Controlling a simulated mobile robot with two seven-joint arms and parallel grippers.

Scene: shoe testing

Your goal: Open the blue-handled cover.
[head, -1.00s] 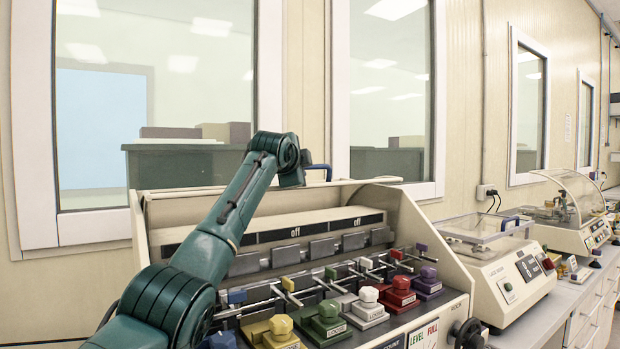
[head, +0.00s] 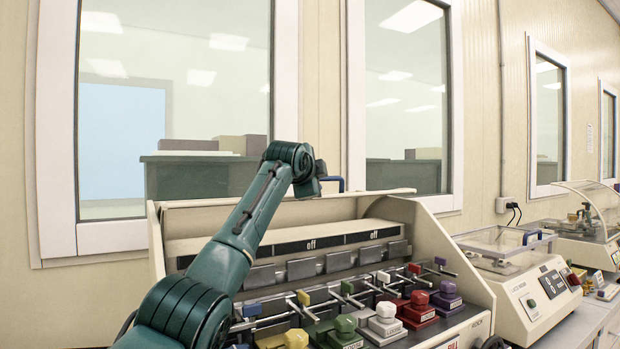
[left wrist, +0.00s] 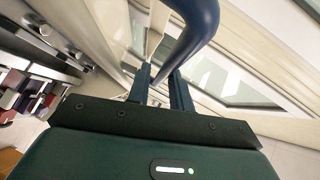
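The cover (head: 250,203) of the cream machine on the left stands raised, with its thin top edge above the open interior. Its blue handle (head: 333,181) shows just behind that edge, partly hidden by my left gripper (head: 316,186). In the left wrist view the blue handle (left wrist: 197,32) curves down between the two dark fingers (left wrist: 160,85), which are close together around it. The fingers look shut on the handle, though the contact is partly hidden. My right gripper is in neither view.
Below the cover are several coloured knobs, including a green one (head: 345,325) and a red one (head: 420,300), with metal rods. A second machine (head: 525,285) with a clear lid stands to the right. The window wall (head: 322,90) is close behind.

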